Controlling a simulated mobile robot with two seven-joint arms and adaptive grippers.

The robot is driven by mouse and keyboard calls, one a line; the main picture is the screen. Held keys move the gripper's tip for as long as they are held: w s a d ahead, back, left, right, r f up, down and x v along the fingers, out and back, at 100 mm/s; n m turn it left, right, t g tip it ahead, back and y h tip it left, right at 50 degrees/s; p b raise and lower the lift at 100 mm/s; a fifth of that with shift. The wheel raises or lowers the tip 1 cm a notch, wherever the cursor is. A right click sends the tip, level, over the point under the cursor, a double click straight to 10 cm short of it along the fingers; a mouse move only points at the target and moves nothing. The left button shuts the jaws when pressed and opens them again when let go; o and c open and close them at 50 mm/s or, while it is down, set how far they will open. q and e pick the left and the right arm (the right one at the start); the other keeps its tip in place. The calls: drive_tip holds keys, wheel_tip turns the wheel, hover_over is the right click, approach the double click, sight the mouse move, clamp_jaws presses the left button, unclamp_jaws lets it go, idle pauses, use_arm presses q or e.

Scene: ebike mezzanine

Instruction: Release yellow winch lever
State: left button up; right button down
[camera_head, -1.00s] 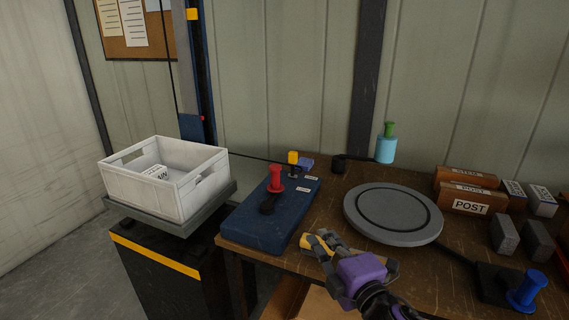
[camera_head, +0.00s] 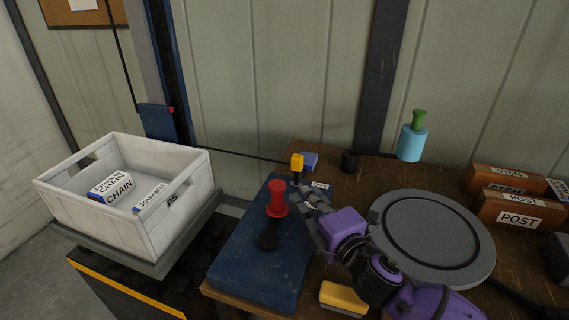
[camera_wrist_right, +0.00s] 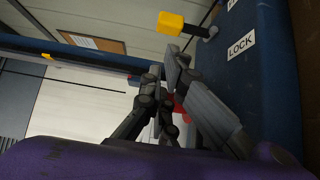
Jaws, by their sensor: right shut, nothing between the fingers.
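The yellow winch lever (camera_head: 297,162) stands at the back of the blue winch base (camera_head: 250,265), beside a small white label. In the right wrist view, the yellow knob (camera_wrist_right: 172,22) on its dark stem is at the top, near a label reading LOCK (camera_wrist_right: 241,44). My right gripper (camera_head: 312,198) is shut and empty over the right edge of the base, in front of the lever and apart from it. Its fingertips (camera_wrist_right: 168,72) show below the knob. My left gripper is out of view.
A white crate (camera_head: 150,225) with boxes rests on a grey platform at left. A grey turntable (camera_head: 435,235) and orange boxes (camera_head: 518,212) are at right. A cyan cylinder with green knob (camera_head: 411,142) stands behind. A yellow block (camera_head: 343,297) lies below my wrist.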

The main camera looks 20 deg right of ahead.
drive_tip(key=shift+s, duration=0.25)
drive_tip(key=shift+w+r, duration=0.1)
drive_tip(key=shift+w, duration=0.05)
approach(297, 171)
drive_tip(key=w+a+r, duration=0.1)
drive_tip(key=w+a, duration=0.2)
drive_tip(key=w+a+r, duration=0.1)
drive_tip(key=w+a, duration=0.1)
drive_tip(key=shift+w+r+p, duration=0.15)
drive_tip(key=shift+r+p, duration=0.2)
drive_tip(key=shift+w+a, duration=0.1)
drive_tip(key=shift+w, duration=0.3)
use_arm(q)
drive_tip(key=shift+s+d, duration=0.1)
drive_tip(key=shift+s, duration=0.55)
use_arm(e)
drive_tip(key=shift+w, duration=0.1)
